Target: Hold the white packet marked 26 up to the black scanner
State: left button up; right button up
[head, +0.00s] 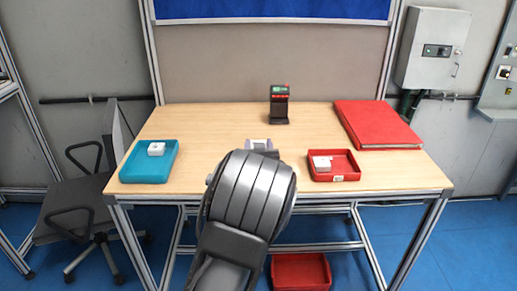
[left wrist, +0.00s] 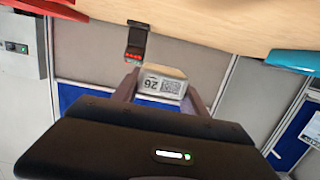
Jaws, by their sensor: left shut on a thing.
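The white packet marked 26 (left wrist: 162,84) shows in the left wrist view between the fingers of my left gripper (left wrist: 163,92), its number and square code facing that camera, upside down. The left gripper is shut on it. In the head view the left gripper (head: 262,147) is mostly hidden behind my own wrist, above the middle of the table. The black scanner (head: 279,104) stands upright at the back middle of the table, beyond the gripper; it also shows in the left wrist view (left wrist: 136,42). A gap of bare table lies between them. My right gripper is not in view.
A teal tray (head: 128,168) with a white packet (head: 156,148) is at the left of the table (head: 215,118). A red tray (head: 350,158) with white packets (head: 322,163) is at the right, near a large red box (head: 375,122). A red bin (head: 300,272) stands below.

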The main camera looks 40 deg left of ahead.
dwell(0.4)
pick_arm(q)
jog(key=s+d+f+m+t+h, duration=0.1)
jog(key=d+f+m+h, duration=0.1)
jog(key=d, duration=0.8)
jog(key=s+d+f+m+t+h, duration=0.1)
jog(key=d+f+m+h, duration=0.2)
jog(key=d, duration=0.6)
jog(key=s+d+f+m+t+h, duration=0.1)
jog(key=d+f+h, duration=0.3)
jog(key=d, duration=0.6)
jog(key=shift+s+d+f+m+h, duration=0.15)
jog(key=shift+s+d+m+h, duration=0.2)
jog(key=shift+s+m, duration=0.3)
jog(key=shift+w, duration=0.1)
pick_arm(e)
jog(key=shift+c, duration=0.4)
